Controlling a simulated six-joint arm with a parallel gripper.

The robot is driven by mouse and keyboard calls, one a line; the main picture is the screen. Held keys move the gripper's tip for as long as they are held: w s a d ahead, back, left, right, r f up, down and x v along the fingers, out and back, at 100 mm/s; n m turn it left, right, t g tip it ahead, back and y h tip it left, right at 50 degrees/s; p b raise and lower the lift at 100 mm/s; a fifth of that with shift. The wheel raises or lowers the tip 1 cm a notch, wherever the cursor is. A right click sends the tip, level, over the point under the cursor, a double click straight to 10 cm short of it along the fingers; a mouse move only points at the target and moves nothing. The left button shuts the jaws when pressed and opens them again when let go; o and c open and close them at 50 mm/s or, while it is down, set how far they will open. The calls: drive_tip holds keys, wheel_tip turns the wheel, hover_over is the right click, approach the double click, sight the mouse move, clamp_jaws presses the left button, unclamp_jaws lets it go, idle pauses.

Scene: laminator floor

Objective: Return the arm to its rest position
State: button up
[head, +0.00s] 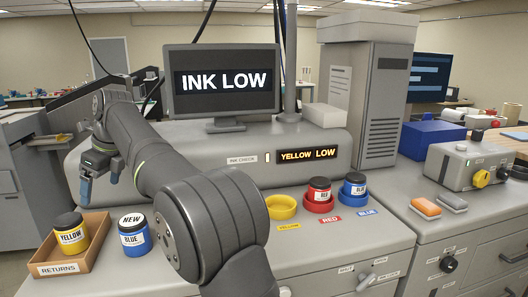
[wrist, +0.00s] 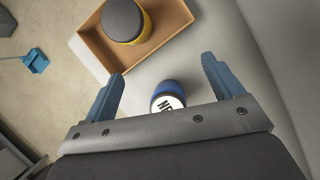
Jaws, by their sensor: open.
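My gripper (head: 99,178) is open and empty, above the left end of the counter. In the wrist view its two blue fingers (wrist: 162,92) stand wide apart, with nothing held between them. A blue jar labelled NEW BLUE (head: 135,236) stands upright on the counter, right of the returns box. It also shows in the wrist view (wrist: 166,90), below and between the fingers. A yellow jar (head: 71,236) stands in the wooden RETURNS box (head: 97,256); the wrist view shows its dark lid (wrist: 122,20). My arm crosses the middle of the head view.
A yellow ring holder (head: 281,208) is empty. A red jar (head: 320,191) and a blue jar (head: 354,187) stand at the red and blue holders. The monitor (head: 221,83) reads INK LOW and the panel display (head: 308,154) YELLOW LOW. Sponges (head: 426,208) lie on the right.

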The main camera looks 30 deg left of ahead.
drive_tip(key=w+d+m+t, duration=0.1)
drive_tip(key=w+d, duration=0.8)
drive_tip(key=w, duration=0.3)
drive_tip(key=w+d+m, duration=0.1)
drive_tip(key=w+d, duration=0.8)
drive_tip(key=w, duration=0.3)
drive_tip(key=w+d+m, duration=0.1)
drive_tip(key=w+d, duration=0.5)
drive_tip(key=d, duration=0.5)
drive_tip(key=w+d+m, duration=0.1)
drive_tip(key=w+d, duration=0.5)
drive_tip(key=d, duration=0.6)
drive_tip(key=shift+w+d+r+m+t, duration=0.15)
drive_tip(key=shift+w+m+t, duration=0.15)
drive_tip(key=shift+w+t, duration=0.1)
drive_tip(key=shift+o, duration=0.2)
drive_tip(key=shift+o, duration=1.3)
